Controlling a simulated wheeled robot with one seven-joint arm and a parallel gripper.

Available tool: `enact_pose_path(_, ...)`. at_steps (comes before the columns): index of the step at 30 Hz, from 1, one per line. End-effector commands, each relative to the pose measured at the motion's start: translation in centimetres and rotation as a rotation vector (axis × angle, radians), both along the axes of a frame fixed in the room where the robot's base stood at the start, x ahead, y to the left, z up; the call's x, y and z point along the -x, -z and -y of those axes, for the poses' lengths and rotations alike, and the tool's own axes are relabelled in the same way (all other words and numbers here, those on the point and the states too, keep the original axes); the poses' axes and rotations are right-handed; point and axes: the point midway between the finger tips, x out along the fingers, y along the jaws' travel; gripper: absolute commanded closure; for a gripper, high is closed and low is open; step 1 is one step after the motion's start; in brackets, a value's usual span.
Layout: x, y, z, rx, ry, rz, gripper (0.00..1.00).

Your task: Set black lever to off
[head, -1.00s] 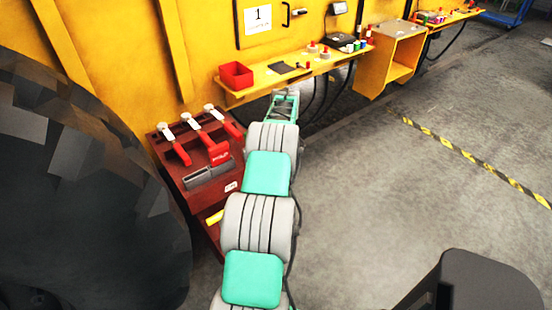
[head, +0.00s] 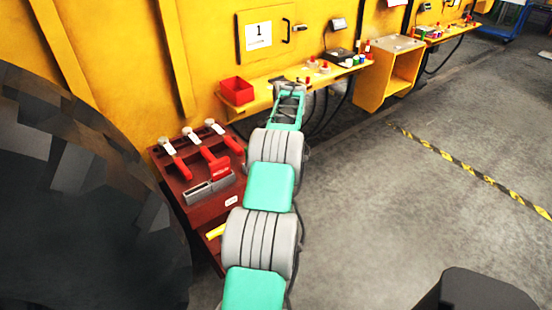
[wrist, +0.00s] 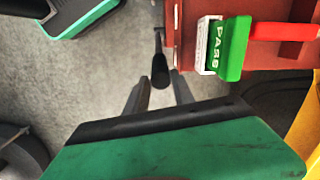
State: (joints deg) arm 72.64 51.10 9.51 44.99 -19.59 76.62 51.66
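A black lever (wrist: 160,66), a dark rounded grip on a thin rod, stands beside the red console in the wrist view. My gripper (wrist: 159,92) is open, its two dark fingers spread with the lever's grip ahead of the gap between them. I cannot tell whether they touch it. In the head view my arm reaches past the right side of the red console (head: 203,208). The black lever cannot be made out there, and the gripper is not clearly visible. I cannot read the lever's position.
Several red levers (head: 215,160) with white tags stand on the console. A green label (wrist: 232,48) sits on its edge. A yellow shelf (head: 262,103) with a red bin (head: 237,91) lies beyond. A large dark wheel (head: 85,200) is at left.

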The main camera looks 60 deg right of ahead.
Motion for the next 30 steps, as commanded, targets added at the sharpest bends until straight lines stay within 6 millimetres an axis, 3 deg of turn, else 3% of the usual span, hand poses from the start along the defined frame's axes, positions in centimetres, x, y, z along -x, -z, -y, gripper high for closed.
enact_pose_path(1, -0.2, -2.0, 0.1, 0.007, -0.004, 0.004, 0.79)
enact_pose_path(2, -0.3, -2.7, 0.1, 0.01, -0.007, 0.004, 0.81)
enact_pose_path(9, -6.0, -4.2, -3.5, 0.184, -0.28, 0.043, 1.0)
enact_pose_path(13, -7.3, -5.2, -6.2, 0.324, -0.49, -0.002, 1.0)
enact_pose_path(18, -6.0, -7.2, -10.6, 0.537, -0.858, -0.182, 1.0)
enact_pose_path(21, -4.6, -7.9, -11.9, 0.604, -1.0, -0.279, 1.0)
enact_pose_path(26, -3.9, -7.7, -11.9, 0.628, -1.063, -0.327, 1.0)
enact_pose_path(30, -3.9, -6.0, -10.8, 0.624, -1.06, -0.326, 1.0)
